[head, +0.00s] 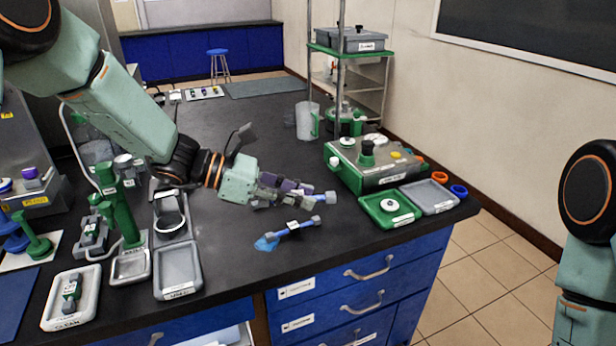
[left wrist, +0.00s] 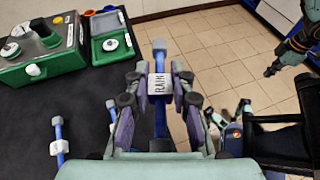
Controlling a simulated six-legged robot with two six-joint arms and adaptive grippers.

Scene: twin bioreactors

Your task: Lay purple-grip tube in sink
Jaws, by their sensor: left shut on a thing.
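My left gripper (head: 290,192) is shut on a blue tube (head: 328,197) with a grey cap, above the bench near its front edge. In the left wrist view the held tube (left wrist: 159,60) stands between the purple-padded fingers, with a white label partly hidden by them; its visible letters look like RAIN. I cannot make out a purple grip on the tube itself. Another blue tube (head: 298,227) with a white label lies on the bench just below the gripper, beside a light blue patch. I cannot pick out a sink in either view.
A green device (head: 370,165) and two shallow trays, one green (head: 375,211) and one grey (head: 449,198), stand to the right. A grey tray (head: 168,284), a white tray (head: 50,318) and green stands (head: 118,215) are at left. The bench middle behind the gripper is clear.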

